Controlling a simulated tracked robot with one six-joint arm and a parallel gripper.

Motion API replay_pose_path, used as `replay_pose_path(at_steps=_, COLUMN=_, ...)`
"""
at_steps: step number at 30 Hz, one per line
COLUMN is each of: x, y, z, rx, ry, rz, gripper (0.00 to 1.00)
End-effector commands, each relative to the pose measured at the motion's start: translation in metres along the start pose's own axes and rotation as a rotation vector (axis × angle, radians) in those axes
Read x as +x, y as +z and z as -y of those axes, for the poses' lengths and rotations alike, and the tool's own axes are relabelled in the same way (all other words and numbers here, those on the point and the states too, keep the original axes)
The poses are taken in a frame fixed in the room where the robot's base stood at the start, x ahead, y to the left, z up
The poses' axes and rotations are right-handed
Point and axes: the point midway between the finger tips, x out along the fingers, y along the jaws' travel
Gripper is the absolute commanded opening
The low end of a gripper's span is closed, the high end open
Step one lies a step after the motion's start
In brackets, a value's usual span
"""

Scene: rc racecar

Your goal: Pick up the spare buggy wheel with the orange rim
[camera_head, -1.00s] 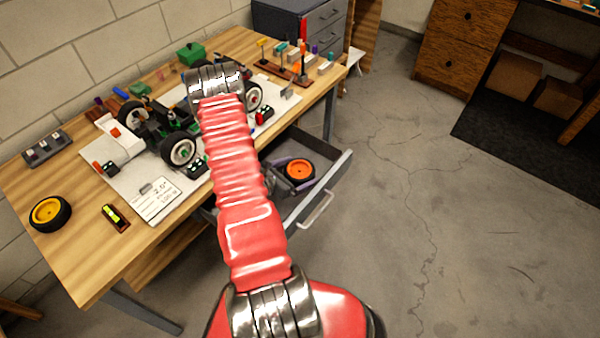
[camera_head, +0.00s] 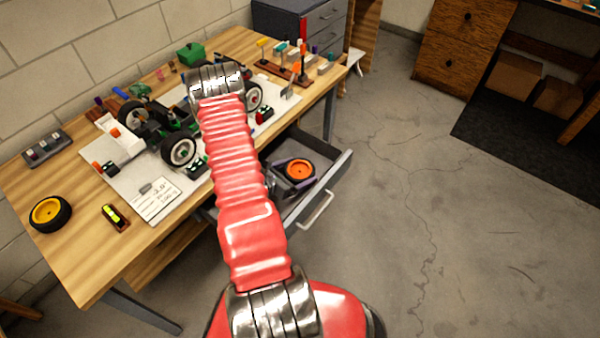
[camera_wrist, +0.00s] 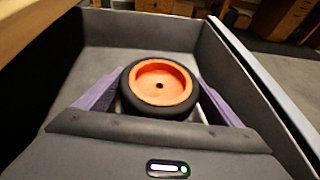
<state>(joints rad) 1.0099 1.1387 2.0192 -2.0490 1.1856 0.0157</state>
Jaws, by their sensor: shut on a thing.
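The spare buggy wheel, a black tyre with an orange rim, shows in the wrist view (camera_wrist: 160,86) and in the head view (camera_head: 297,170). It is in the open grey drawer (camera_head: 335,172) under the workbench. My gripper (camera_wrist: 162,100) is in the drawer with its purple-grey fingers on both sides of the wheel, shut on it. The fingertips are partly hidden behind the tyre. In the head view my red arm covers part of the drawer's left side. I cannot tell whether the wheel touches the drawer floor.
The drawer walls (camera_wrist: 240,80) stand close around my gripper. A second wheel with a yellow rim (camera_head: 50,213) lies on the bench's left end. A partly built buggy (camera_head: 160,135) stands on the bench above. The floor to the right is clear.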

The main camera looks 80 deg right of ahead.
Motion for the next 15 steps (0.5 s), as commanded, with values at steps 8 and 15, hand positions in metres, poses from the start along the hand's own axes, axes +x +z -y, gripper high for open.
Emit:
replay_pose_path(at_steps=8, x=0.0000, y=0.0002, z=0.0001, rx=0.000, ry=0.000, rz=0.000, gripper=0.64)
replay_pose_path(at_steps=15, x=-0.0032, y=0.0082, z=-0.0002, rx=0.001, ry=0.000, rz=0.001, gripper=0.64)
